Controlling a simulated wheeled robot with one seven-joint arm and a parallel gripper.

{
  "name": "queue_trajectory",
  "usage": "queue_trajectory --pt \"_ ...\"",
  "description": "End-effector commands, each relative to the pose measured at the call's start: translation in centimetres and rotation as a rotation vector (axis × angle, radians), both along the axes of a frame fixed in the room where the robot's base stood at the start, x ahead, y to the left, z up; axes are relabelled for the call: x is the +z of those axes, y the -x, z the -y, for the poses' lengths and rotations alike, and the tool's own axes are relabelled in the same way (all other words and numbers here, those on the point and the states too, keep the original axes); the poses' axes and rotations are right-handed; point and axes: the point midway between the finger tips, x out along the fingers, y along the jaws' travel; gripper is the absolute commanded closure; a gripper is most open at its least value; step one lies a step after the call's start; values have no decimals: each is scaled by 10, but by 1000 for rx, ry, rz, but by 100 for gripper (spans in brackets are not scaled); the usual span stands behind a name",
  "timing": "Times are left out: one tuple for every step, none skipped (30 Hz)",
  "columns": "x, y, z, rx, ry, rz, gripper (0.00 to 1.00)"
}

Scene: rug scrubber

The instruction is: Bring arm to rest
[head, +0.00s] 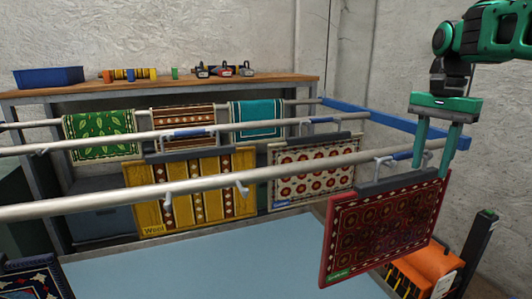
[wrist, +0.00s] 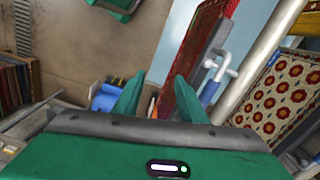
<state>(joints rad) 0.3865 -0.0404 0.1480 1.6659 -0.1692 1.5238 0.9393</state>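My gripper (head: 431,168) is at the right in the head view, pointing down, with its two green fingers apart. In the wrist view my gripper (wrist: 158,82) shows a gap between the fingertips and nothing held. A dark red patterned rug (head: 385,228) hangs from a clip hanger (head: 398,160) on the front rail, close to the fingers. In the wrist view the red rug (wrist: 186,62) and the hanger (wrist: 217,70) lie just right of the fingers. Whether a finger touches the hanger or rug, I cannot tell.
Grey rails (head: 150,187) cross the scene; a yellow rug (head: 190,190) and a cream-and-red rug (head: 312,178) hang behind. A wooden shelf (head: 170,86) with a blue bin (head: 48,78) stands at the back. An orange machine (head: 425,272) is low at right.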

Motion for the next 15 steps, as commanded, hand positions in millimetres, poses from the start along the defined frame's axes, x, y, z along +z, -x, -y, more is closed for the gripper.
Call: queue_trajectory --pt "-12 20 1 32 -5 2 62" --pt "-20 31 4 52 -6 3 62" --pt "-32 46 7 77 -6 6 62" --pt "-40 57 10 97 -7 8 62" --pt "-49 68 12 116 -6 10 62" --pt "-62 84 16 140 -6 12 62" --pt "-72 96 19 159 -5 13 62" --pt "-81 109 21 178 -5 14 62" --pt "-95 125 24 204 -5 16 62" --pt "-105 138 26 226 -5 17 62" --pt "-116 151 27 246 -4 18 62" --pt "-130 167 29 274 -5 20 62" --pt "-140 179 30 294 -6 20 62" --pt "-150 191 31 315 -6 21 62" --pt "-162 205 31 340 -7 21 62"
